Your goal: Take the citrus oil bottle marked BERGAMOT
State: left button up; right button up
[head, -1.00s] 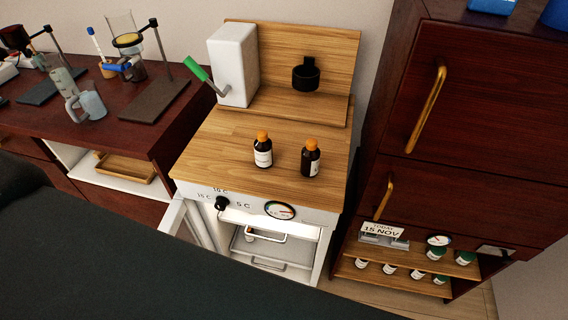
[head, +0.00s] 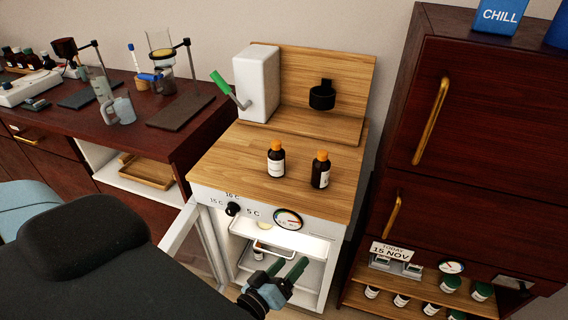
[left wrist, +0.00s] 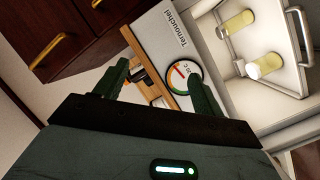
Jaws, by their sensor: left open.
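Two dark amber bottles with orange caps stand upright on the wooden top of the small cooler: a left one (head: 276,160) and a right one (head: 320,170). Both have white labels, too small to read, so I cannot tell which is BERGAMOT. My left gripper (head: 288,268) is open, in front of the open cooler (head: 330,240) and below the bottles. Its two dark green fingers also show in the left wrist view (left wrist: 160,85), with nothing visibly held between them. The wrist view shows a tray (left wrist: 282,82) with two pale yellow vials. My right gripper is out of view.
The cooler's door (head: 184,232) stands open at left. Several green-capped bottles (head: 450,284) stand on a low shelf at right. The wooden top around the bottles is clear.

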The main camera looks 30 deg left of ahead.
pick_arm(q)
jog(key=w+a+r+n+t+y+b, duration=0.2)
jog(key=w+a+r+n+t+y, duration=0.15)
jog(key=w+r+n+y, duration=0.55)
jog(key=n+g+y+b, duration=0.4)
jog(key=n+g+y, duration=0.35)
jog(key=n, duration=1.55)
send_near(281, 161)
jog(key=shift+y, duration=0.45)
jog(key=a+r, duration=0.1)
jog(key=a, duration=0.1)
jog(key=w+a+r, duration=0.1)
jog(key=a, duration=0.1)
jog(key=shift+r, duration=0.2)
jog(key=w+n+g, duration=0.1)
jog(key=n, duration=0.1)
jog(key=w+n+g+b, duration=0.1)
jog(key=n, duration=0.1)
jog(key=w+n, duration=0.1)
jog(key=n, duration=0.1)
jog(key=shift+a+f+g+b, duration=0.3)
jog(key=shift+f+g+b, duration=0.1)
jog(key=shift+w+n+g+h, duration=0.3)
jog(key=shift+n+h, duration=0.1)
jog(key=shift+n, duration=0.3)
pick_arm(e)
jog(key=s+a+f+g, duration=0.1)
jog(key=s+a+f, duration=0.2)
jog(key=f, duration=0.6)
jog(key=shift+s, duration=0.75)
